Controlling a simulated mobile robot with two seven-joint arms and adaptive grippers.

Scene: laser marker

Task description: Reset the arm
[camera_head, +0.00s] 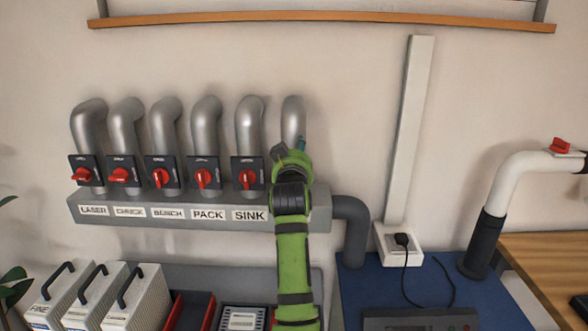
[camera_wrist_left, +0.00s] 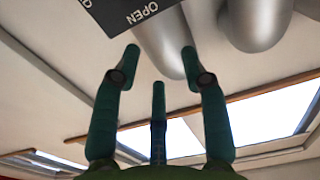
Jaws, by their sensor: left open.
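My left arm, green with dark bands, rises from the bottom of the head view in front of the pipe manifold (camera_head: 145,211). My left gripper (camera_head: 290,153) is at the rightmost grey pipe (camera_head: 293,112), hiding whatever is on that pipe's lower part. In the left wrist view the green fingers (camera_wrist_left: 161,62) are spread apart with nothing between them. A dark plate marked OPEN (camera_wrist_left: 128,14) is just beyond the fingertips, with a grey pipe (camera_wrist_left: 160,42) behind. My right gripper is not in view.
Several red-handled valves, including the SINK valve (camera_head: 247,177), line the manifold left of my arm. White cases (camera_head: 138,298) stand at lower left. A white pipe (camera_head: 518,172), a power outlet (camera_head: 400,243) and a wooden table (camera_head: 550,265) are to the right.

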